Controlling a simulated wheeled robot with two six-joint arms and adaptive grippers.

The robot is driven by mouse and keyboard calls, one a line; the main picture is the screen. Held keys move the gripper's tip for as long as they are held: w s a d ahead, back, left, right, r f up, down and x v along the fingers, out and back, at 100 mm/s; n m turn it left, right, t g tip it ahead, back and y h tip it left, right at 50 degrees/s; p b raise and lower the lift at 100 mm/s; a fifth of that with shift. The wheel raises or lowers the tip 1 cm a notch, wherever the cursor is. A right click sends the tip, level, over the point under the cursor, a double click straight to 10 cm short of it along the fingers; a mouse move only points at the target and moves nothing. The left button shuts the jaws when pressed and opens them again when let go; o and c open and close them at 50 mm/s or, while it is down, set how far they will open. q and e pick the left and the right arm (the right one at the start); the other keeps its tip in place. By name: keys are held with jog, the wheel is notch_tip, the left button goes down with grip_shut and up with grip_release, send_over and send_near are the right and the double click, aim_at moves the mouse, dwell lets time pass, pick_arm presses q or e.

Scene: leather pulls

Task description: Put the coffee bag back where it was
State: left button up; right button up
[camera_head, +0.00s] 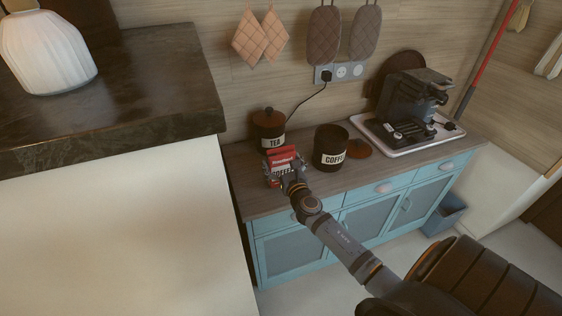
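The red coffee bag (282,155), with a white band lettered COFFEE, is at the left end of the wooden counter, just in front of the tea canister. My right gripper (284,176) reaches it from the front, with fingers at both sides of the bag. It looks shut on the bag and hides its lower part. I cannot tell whether the bag's bottom touches the counter. My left gripper is not in view.
The dark tea canister (268,128) stands behind the bag. An open coffee canister (329,147) stands to the right, its brown lid (359,148) beside it. A coffee machine (408,105) sits on a white tray (378,136). A tall dark-topped counter (140,100) rises at left.

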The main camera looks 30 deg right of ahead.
jog(key=shift+r, duration=0.25)
jog(key=b+v, duration=0.2)
jog(key=v, duration=1)
